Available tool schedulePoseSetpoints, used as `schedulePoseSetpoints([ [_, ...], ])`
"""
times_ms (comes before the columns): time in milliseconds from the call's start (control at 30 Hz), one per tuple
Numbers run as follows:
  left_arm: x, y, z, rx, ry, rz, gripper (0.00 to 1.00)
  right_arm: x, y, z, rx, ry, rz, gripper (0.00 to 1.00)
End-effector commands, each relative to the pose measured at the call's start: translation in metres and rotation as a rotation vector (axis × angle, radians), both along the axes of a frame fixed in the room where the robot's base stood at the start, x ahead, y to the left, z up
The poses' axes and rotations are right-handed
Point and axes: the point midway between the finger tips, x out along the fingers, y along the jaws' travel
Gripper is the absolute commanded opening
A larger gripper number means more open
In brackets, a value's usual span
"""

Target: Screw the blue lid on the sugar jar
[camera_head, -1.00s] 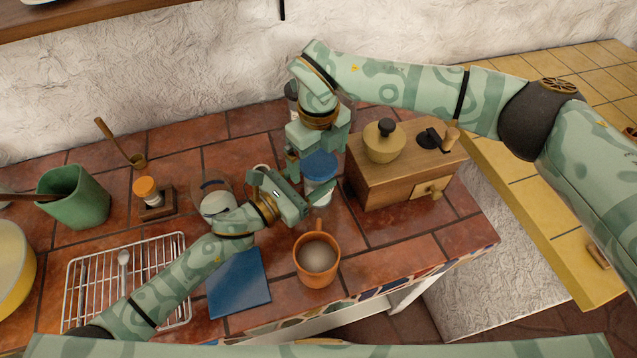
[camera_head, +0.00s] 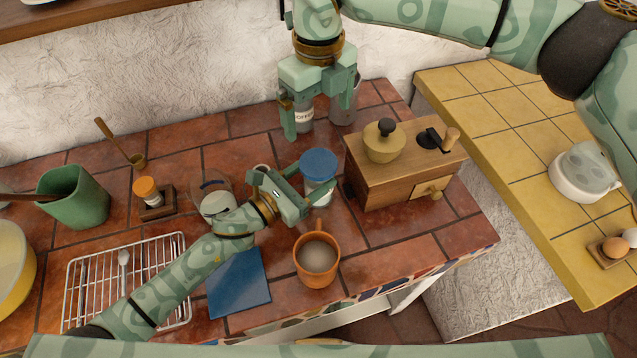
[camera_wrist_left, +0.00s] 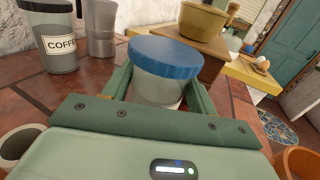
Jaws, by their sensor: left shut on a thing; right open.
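The sugar jar (camera_head: 319,190) stands upright on the tiled counter, left of the wooden grinder. The blue lid (camera_head: 319,163) sits on top of it and looks level. In the left wrist view the blue lid (camera_wrist_left: 166,56) covers the mouth of the pale jar (camera_wrist_left: 157,90). My left gripper (camera_head: 312,190) is shut on the jar's body, below the lid, with one finger on each side. My right gripper (camera_head: 320,124) is open and empty, above and behind the jar, in front of the coffee jar, and apart from the lid. The threads are hidden.
A wooden grinder (camera_head: 385,187) stands close on the right. An orange mug (camera_head: 317,260) is in front of the jar. A coffee jar (camera_wrist_left: 58,42) and a grey canister (camera_wrist_left: 100,28) stand behind. A glass jar (camera_head: 211,186) is left of my left gripper.

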Motion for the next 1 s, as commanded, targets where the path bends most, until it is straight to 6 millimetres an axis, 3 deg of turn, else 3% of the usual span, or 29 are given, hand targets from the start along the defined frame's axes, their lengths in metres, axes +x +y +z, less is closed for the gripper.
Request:
schedulePoseSetpoints([
  [233,0.000,0.000,0.000,0.000,0.000,0.001,0.00,0.000,0.000,0.001,0.000,0.000,0.000,0.96],
  [267,0.000,0.000,0.000,0.000,0.000,0.001,0.63,0.000,0.000,0.001,0.000,0.000,0.000,0.96],
  [333,0.000,0.000,0.000,0.000,0.000,0.001,0.83,0.000,0.000,0.001,0.000,0.000,0.000,0.96],
  [733,-0.004,0.006,-0.001,0.001,0.000,0.001,0.83,0.000,0.000,0.000,0.000,0.000,0.000,0.96],
  [1000,-0.040,0.047,-0.002,0.002,0.003,0.000,0.83,0.000,0.000,-0.004,0.000,0.001,0.000,0.96],
])
